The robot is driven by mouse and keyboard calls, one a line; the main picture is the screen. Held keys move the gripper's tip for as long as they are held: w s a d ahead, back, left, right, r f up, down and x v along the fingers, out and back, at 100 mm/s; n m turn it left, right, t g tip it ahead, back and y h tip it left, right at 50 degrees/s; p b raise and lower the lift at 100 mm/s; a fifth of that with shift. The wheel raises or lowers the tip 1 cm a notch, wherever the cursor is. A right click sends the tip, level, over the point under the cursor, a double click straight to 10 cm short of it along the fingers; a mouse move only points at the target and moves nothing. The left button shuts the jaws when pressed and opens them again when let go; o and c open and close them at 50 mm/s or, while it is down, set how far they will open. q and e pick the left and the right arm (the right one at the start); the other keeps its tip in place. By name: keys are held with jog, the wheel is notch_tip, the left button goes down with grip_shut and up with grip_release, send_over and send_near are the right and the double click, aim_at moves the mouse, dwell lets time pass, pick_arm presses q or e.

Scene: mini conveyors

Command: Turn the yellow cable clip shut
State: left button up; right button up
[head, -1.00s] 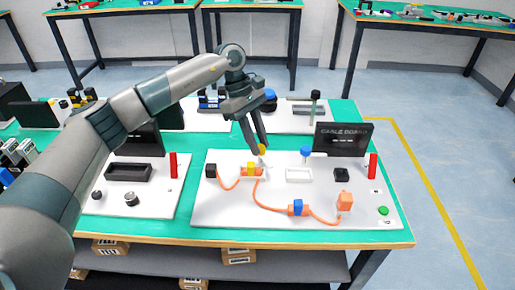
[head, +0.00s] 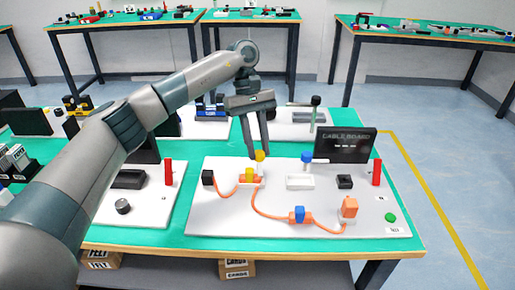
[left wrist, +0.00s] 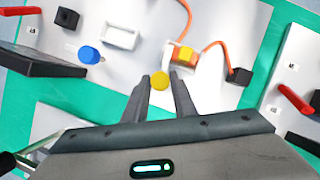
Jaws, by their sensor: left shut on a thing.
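The yellow knob (head: 260,156) of the cable clip stands upright at the back edge of a white holder on the white cable board (head: 235,222). A yellow and orange block (head: 249,175) with orange cable sits in that holder; it also shows in the left wrist view (left wrist: 183,55). My left gripper (head: 254,154) points down from behind, its fingertips at the knob. In the left wrist view the knob (left wrist: 159,80) lies between the fingertips, which are shut on it. The fingers partly hide the knob's stem. My right gripper is out of view.
A blue knob (head: 307,158) stands by an empty white holder (head: 300,182) to the right. A black sign (head: 345,145) stands behind. A red post (head: 376,172) stands at the right.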

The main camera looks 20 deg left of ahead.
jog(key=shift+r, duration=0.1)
pick_arm(q)
jog(key=o, duration=1)
jog(key=shift+w+a+r, duration=0.1)
jog(key=shift+w+r, duration=0.1)
jog(key=shift+r, duration=0.25)
jog(key=shift+p+v, duration=0.8)
jog(key=shift+v, duration=7.4)
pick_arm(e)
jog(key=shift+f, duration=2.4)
pick_arm(q)
jog(key=shift+s, duration=0.1)
